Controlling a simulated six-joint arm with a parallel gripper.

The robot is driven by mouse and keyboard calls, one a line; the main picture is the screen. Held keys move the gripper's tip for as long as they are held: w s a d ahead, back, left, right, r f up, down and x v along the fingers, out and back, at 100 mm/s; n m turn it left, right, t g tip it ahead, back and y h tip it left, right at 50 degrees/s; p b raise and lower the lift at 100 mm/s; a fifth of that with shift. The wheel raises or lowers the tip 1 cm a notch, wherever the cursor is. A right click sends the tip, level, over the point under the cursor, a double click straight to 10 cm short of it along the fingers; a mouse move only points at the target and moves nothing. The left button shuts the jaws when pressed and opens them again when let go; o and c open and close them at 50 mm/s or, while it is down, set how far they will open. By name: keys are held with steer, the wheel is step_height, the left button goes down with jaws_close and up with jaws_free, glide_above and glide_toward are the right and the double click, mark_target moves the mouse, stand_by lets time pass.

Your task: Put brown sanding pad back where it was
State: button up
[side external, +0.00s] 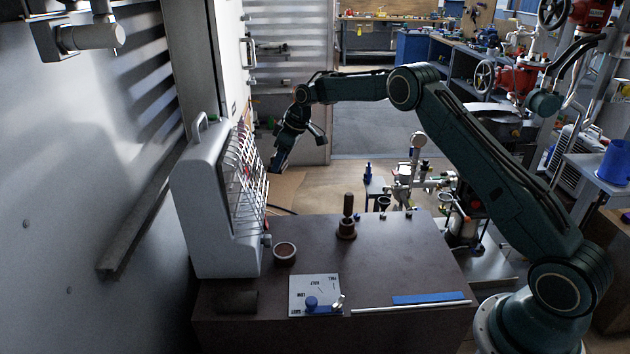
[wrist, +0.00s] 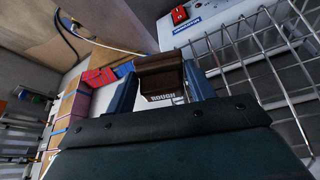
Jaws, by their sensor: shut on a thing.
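The brown sanding pad (wrist: 160,77), with a pale label reading "ROUGH", is between the two blue-grey fingers of my gripper (wrist: 160,84) in the wrist view. The gripper is shut on it. In the side view my gripper (side external: 279,162) hangs beyond the far end of the brown bench, just right of the grey case with the wire rack. The pad itself cannot be made out there. In the wrist view the wire rack (wrist: 262,62) lies close on the right of the pad.
The grey case (side external: 200,215) stands upright on the bench (side external: 400,262). A brown ring (side external: 285,260), a brown cup with a post (side external: 347,222), a labelled plate (side external: 313,290) and a blue strip (side external: 428,298) are on the bench. Red and blue blocks (wrist: 100,77) lie left of the pad.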

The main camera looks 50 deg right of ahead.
steer(key=shift+w+d+f+n+g+y, duration=0.15)
steer(key=shift+w+d+f+n+y, duration=0.2)
steer(key=shift+n, duration=0.45)
steer(key=shift+w+d+f+n+g+y, duration=0.2)
steer(key=shift+d+f+n, duration=0.25)
steer(key=shift+n, duration=0.35)
steer(key=shift+s, duration=0.15)
steer(key=shift+f, duration=0.2)
step_height(320, 180, down, 15)
steer(key=shift+f, duration=0.2)
steer(key=shift+f, duration=2.15)
steer(key=shift+f, duration=0.1)
steer(key=o, duration=0.9)
